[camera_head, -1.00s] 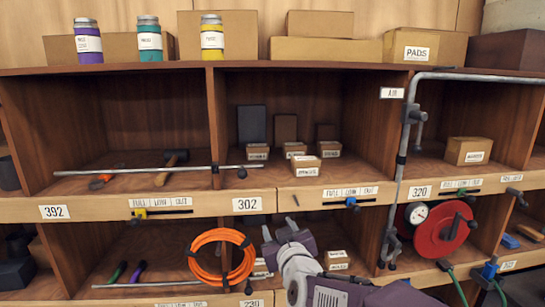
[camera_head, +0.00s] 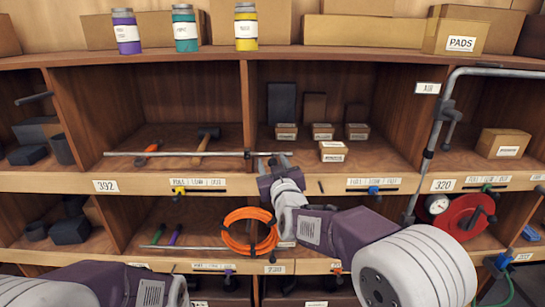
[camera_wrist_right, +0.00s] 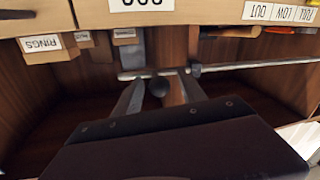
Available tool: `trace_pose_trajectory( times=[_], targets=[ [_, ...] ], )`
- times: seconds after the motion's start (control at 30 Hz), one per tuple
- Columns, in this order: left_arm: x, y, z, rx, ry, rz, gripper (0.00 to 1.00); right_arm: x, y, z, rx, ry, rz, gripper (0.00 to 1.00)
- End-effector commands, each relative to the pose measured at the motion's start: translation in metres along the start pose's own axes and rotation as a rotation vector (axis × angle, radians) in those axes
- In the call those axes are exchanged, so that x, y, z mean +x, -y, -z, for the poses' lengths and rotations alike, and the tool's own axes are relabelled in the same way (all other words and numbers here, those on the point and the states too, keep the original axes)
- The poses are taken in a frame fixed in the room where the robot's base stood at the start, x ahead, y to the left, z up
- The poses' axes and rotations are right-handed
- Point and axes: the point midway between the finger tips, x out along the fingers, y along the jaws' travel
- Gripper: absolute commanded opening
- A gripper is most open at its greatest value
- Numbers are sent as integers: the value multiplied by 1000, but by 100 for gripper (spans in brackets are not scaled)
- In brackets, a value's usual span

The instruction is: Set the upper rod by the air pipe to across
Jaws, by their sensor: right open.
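A long thin grey upper rod (camera_head: 180,154) lies horizontally along the front of the upper left compartment.
A lower rod (camera_head: 160,247) lies in the compartment below, beside an orange hose coil (camera_head: 249,231). Small boxes (camera_head: 333,151) stand right of the divider (camera_head: 248,105). A hammer (camera_head: 206,140) lies behind the upper rod. A red reel (camera_head: 465,215) sits at lower right.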

Motion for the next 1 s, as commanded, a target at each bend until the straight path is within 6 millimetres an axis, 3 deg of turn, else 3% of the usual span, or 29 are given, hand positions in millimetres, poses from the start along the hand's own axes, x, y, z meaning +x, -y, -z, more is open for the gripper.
trace_pose_trajectory(
  times=[0.23,0.27,0.4,0.43,1.0],
  targets=[
    [0,0,0,0,0,0,36,2,0,-1,0,0,0,48],
    [0,0,0,0,0,0,36,2,0,-1,0,0,0,43],
    [0,0,0,0,0,0,36,2,0,-1,0,0,-1,4],
    [0,0,0,0,0,0,36,2,0,-1,0,0,-1,0],
    [0,0,0,0,0,0,36,1,0,0,0,0,0,0]
  ],
)
